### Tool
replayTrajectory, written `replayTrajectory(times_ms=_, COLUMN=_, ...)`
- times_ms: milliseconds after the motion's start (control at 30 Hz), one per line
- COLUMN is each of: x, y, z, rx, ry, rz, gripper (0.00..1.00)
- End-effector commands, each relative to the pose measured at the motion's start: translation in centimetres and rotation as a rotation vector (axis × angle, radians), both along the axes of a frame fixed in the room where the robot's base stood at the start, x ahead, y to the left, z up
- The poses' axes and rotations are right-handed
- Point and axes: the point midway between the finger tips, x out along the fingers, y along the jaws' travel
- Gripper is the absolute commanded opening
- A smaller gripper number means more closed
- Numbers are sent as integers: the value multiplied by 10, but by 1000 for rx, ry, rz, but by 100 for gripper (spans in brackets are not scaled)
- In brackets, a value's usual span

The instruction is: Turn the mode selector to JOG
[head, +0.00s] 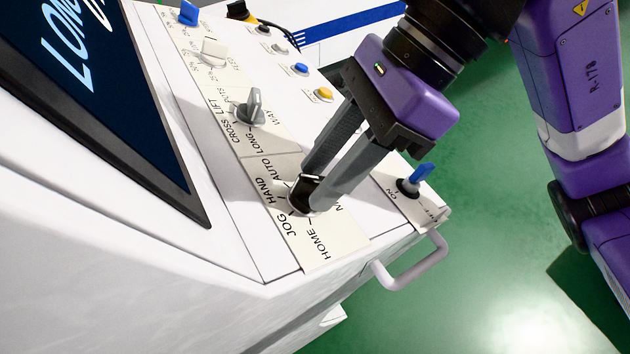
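The mode selector (299,198) is a dark knob on a pale label plate at the near end of the sloped panel. Labels around it read JOG, HAND, AUTO and HOME, and another beginning with M is partly hidden. My gripper (312,189) reaches down from the upper right, with its two grey fingers on either side of the knob. The fingers are close together and appear shut on it. They hide much of the knob, so I cannot tell which label it points to.
A grey selector (251,107), a white selector (213,51) and a blue one (188,13) line the panel. A blue ON switch (415,179) stands right of my gripper. Yellow (324,94) and blue (300,69) buttons lie behind. A handle (412,264) juts from the near edge, beside open green floor.

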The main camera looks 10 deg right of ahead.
Motion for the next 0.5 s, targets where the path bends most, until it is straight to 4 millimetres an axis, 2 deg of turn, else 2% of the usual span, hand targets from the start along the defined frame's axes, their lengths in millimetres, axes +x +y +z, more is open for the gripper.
replayTrajectory(times_ms=33, x=0, y=0, z=0, rx=0, ry=0, rz=0, gripper=31)
replayTrajectory(times_ms=200, x=0, y=0, z=0, rx=0, ry=0, rz=0, gripper=0)
replayTrajectory(times_ms=500, x=0, y=0, z=-1, rx=2, ry=-4, rz=8, gripper=0)
